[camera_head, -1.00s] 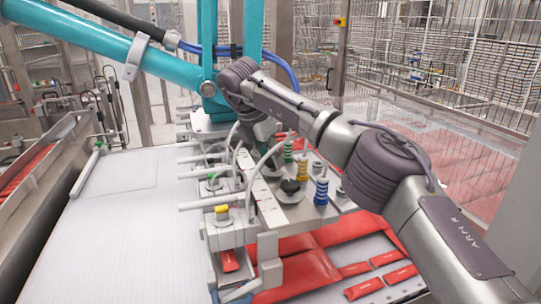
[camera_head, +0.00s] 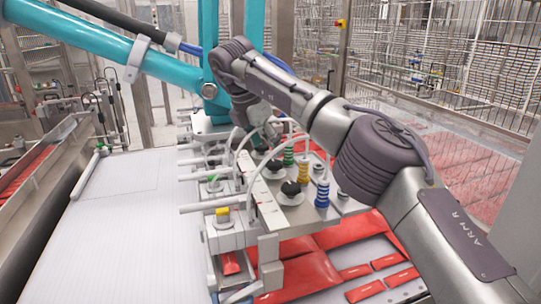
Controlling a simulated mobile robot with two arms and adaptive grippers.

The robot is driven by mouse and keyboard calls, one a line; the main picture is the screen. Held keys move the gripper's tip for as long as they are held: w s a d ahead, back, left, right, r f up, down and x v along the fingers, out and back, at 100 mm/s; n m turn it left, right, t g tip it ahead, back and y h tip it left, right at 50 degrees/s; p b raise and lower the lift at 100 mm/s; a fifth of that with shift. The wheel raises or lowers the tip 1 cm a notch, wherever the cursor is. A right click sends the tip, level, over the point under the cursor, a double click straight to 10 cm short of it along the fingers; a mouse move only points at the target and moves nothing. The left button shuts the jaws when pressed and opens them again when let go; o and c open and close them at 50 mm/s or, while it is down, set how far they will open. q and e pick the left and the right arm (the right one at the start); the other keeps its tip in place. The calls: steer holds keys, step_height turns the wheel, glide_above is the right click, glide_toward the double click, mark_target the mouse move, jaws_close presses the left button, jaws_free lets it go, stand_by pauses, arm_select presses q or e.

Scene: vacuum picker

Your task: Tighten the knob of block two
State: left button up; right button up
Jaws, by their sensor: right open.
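Two black knobs stand on the vacuum picker's metal top plate (camera_head: 300,215): a front knob (camera_head: 291,188) and one behind it (camera_head: 274,165). I cannot tell from any label which knob belongs to block two. My right gripper (camera_head: 262,132) is above and behind the rear knob, apart from both knobs. It is small and partly hidden by my own arm, but is open, with nothing seen in it. My left gripper is not in view.
Blue (camera_head: 322,193), yellow (camera_head: 303,172) and green (camera_head: 288,157) spring-like fittings stand close to the knobs. Pale hoses (camera_head: 240,150) arch over the plate. Red packets (camera_head: 370,290) lie below. The white conveyor (camera_head: 120,230) at left is clear.

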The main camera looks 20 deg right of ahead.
steer(key=v, duration=0.7)
steer(key=shift+s+r, duration=0.1)
steer(key=shift+r, duration=0.05)
